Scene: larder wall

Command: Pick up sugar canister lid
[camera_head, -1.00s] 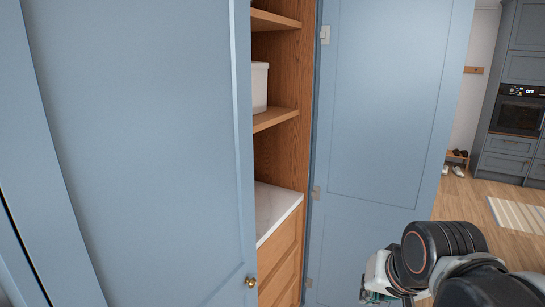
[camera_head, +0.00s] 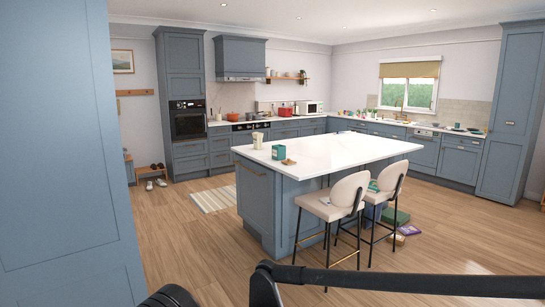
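A small green canister (camera_head: 278,153) with a pale label stands upright on the white top of the kitchen island (camera_head: 345,152), near its left end. A small flat brown piece (camera_head: 288,162) lies on the island just to the right of the canister's foot. It may be the lid, but it is too small to be sure. My gripper is not in view. Only dark parts of my own arm show along the bottom edge, well short of the island.
A blue cupboard door (camera_head: 62,160) fills the left side. Two cream stools (camera_head: 331,199) stand at the island's near right side, with several boxes and a green bin (camera_head: 396,216) on the floor. A striped rug (camera_head: 213,198) lies left of the island. Wooden floor in front is clear.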

